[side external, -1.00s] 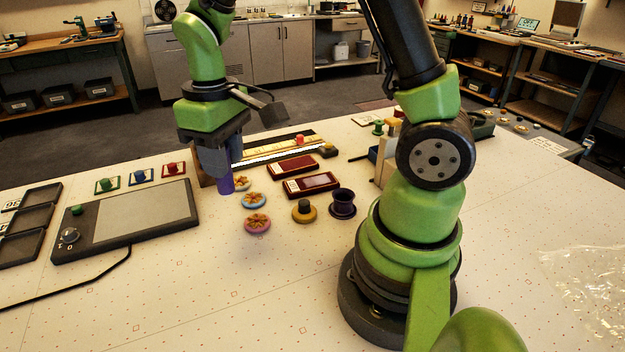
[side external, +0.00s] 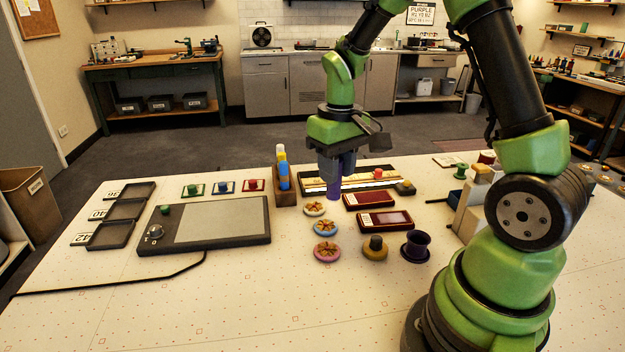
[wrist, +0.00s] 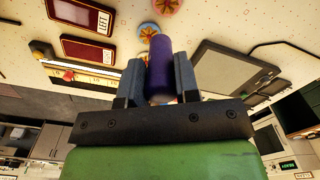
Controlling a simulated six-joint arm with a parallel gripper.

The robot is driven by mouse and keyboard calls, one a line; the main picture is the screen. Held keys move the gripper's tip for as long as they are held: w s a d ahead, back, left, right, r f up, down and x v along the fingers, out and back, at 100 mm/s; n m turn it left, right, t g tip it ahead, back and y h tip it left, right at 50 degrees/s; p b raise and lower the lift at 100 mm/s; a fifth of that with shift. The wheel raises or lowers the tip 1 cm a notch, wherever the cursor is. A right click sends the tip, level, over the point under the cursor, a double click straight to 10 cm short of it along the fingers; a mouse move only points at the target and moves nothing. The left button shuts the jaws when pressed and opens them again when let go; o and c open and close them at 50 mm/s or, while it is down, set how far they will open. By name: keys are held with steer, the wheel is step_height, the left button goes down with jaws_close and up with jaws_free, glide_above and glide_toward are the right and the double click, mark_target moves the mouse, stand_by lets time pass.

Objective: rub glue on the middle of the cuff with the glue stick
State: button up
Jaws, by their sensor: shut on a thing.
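My gripper (side external: 335,168) is shut on a purple glue stick (side external: 333,190), which hangs roughly upright below the fingers. In the wrist view the purple stick (wrist: 160,68) sits between the two grey fingers (wrist: 160,85). A pale cream strip, apparently the cuff (side external: 363,180), lies in a long dark frame (side external: 388,169) behind the red cases. It also shows in the wrist view (wrist: 98,79). The stick's lower end appears near the frame's front side; whether it touches anything is unclear. My gripper and the stick hide part of the strip's left half.
A wooden holder (side external: 286,197) with yellow and blue sticks stands left of my gripper. Round flower badges (side external: 326,228), dark red cases (side external: 384,221), a yellow pot (side external: 375,252) and purple pot (side external: 416,246) lie in front. A grey tablet (side external: 160,242) is at left.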

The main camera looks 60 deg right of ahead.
steer(key=s+d+f+m, duration=0.1)
steer(key=s+d+m, duration=0.25)
steer(key=d, duration=0.45)
steer(key=s+d+f+m, duration=0.2)
steer(key=s+d, duration=0.2)
steer(key=d, duration=0.3)
steer(key=shift+w+d+f, duration=0.1)
steer(key=shift+f, duration=3.6)
steer(key=shift+w+f, duration=0.15)
steer(key=shift+w, duration=0.15)
steer(key=shift+w+a, duration=1.15)
steer(key=shift+s+d, duration=1.25)
steer(key=shift+s, duration=0.25)
step_height(320, 180, up, 8)
